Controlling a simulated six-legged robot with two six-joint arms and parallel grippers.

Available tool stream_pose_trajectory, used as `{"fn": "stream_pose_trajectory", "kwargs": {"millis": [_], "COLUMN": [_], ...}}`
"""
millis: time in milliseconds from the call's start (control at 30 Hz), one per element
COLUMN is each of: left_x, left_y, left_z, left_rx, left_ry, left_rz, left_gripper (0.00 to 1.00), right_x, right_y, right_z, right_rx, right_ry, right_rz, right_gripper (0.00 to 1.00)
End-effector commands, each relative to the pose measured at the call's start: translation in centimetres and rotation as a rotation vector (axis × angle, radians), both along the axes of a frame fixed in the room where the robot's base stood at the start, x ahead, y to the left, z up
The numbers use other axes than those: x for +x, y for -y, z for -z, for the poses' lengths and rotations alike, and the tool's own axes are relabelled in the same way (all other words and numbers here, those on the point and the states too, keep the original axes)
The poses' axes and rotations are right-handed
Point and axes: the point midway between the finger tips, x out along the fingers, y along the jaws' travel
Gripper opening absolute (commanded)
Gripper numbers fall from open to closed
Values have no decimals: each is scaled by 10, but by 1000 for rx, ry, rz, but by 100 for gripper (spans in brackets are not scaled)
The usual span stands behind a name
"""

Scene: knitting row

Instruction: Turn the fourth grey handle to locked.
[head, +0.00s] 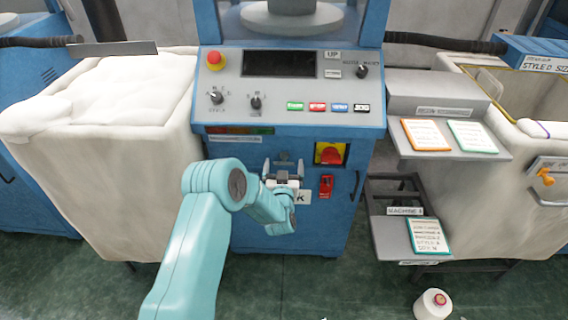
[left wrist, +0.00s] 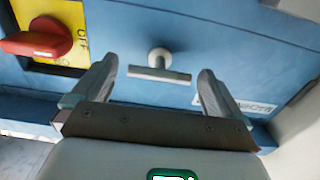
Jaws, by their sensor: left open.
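A grey T-shaped handle (left wrist: 158,72) sticks out of the blue cabinet front in the left wrist view. Its crossbar lies nearly level across that picture, on a short round stem. My left gripper (left wrist: 158,80) is open, with one finger on each side of the handle and visible gaps to both ends of the bar. In the head view my left gripper (head: 283,172) is at the lower front of the blue machine, and the handle is small and partly hidden there. Its label is partly covered by my gripper. My right gripper is not in view.
A red rotary switch (head: 330,153) on a yellow plate is just right of my gripper; it shows at left in the wrist view (left wrist: 35,40). A red tag-like part (head: 326,187) hangs below it. A control panel (head: 290,90) overhangs above. Card shelves (head: 398,240) stand at right.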

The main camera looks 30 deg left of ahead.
Motion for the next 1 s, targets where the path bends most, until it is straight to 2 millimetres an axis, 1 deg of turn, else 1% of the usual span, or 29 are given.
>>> {"fn": "stream_pose_trajectory", "kwargs": {"millis": [33,167,467,500,567,600,833,1000], "left_x": [5,12,14,14,14,14,13,14], "left_y": [-3,-7,-8,-8,-8,-8,-8,-9], "left_z": [1,0,0,0,0,0,1,3], "left_rx": [0,-1,-1,-1,-1,-1,-8,-51], "left_ry": [0,-1,-1,-1,-1,-1,4,30], "left_rz": [0,1,1,1,0,0,0,0], "left_gripper": [100,100,100,87,67,55,55,55], "right_x": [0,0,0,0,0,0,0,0], "right_y": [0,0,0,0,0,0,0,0], "right_z": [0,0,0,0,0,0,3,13], "right_rx": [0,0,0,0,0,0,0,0], "right_ry": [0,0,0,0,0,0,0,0], "right_rz": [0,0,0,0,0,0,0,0], "right_gripper": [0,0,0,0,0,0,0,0]}}
